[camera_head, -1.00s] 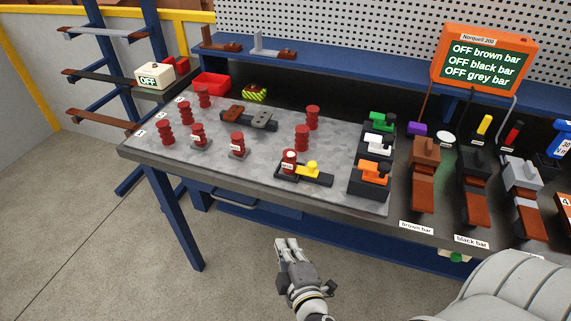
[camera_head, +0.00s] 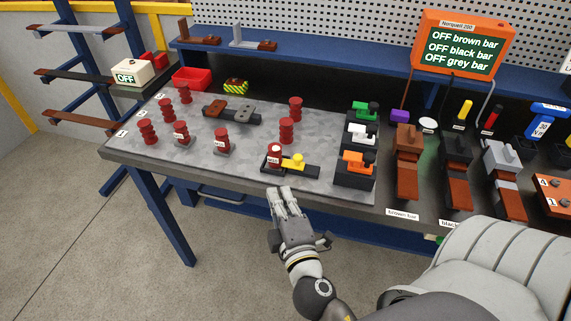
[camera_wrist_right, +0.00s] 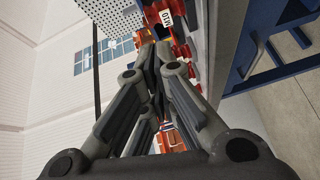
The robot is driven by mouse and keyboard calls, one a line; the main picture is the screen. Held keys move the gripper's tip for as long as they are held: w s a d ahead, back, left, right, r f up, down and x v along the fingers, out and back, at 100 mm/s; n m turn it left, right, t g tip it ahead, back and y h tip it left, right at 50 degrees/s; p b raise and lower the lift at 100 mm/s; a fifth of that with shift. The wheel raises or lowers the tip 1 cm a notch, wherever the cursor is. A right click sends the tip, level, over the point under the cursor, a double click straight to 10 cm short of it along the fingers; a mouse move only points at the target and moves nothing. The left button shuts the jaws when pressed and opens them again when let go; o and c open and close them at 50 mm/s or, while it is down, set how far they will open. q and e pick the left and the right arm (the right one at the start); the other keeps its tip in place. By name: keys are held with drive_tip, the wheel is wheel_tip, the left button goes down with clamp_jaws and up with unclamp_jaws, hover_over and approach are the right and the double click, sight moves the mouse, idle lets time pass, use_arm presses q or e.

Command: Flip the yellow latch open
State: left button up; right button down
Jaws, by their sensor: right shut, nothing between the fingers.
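The yellow latch (camera_head: 297,160) sits on a black strip (camera_head: 309,169) near the front edge of the bench, in the head view. A red ribbed insulator (camera_head: 274,154) with a white label stands at the strip's left end. My right gripper (camera_head: 281,191) is shut and empty, its fingers pointing toward the bench just in front of that insulator and apart from the latch. In the right wrist view its fingers (camera_wrist_right: 157,58) come together, with red parts and a white label (camera_wrist_right: 167,18) beyond. I cannot make out the latch there. My left gripper is not in view.
Black blocks with green (camera_head: 365,109), white (camera_head: 361,131) and orange (camera_head: 357,161) handles stand right of the latch. Several red insulators and a brown-grey bar (camera_head: 230,111) occupy the grey bench top (camera_head: 208,164). The bench's front edge lies beside my right fingers.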

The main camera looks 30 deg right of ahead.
sight(293, 161)
drive_tip(key=p+x, duration=0.3)
drive_tip(key=x, duration=0.6)
drive_tip(key=shift+d+r+p, duration=0.1)
drive_tip(key=shift+r+p, duration=0.1)
drive_tip(key=shift+p, duration=0.1)
drive_tip(key=shift+s+d+f, duration=0.15)
drive_tip(key=shift+d+f, duration=0.05)
drive_tip(key=shift+d, duration=0.45)
drive_tip(key=shift+s+d+f, duration=0.1)
drive_tip(key=shift+d+f, duration=0.05)
drive_tip(key=shift+d, duration=0.5)
drive_tip(key=shift+s+d+f, duration=0.15)
drive_tip(key=shift+d+f, duration=0.05)
drive_tip(key=shift+d, duration=0.4)
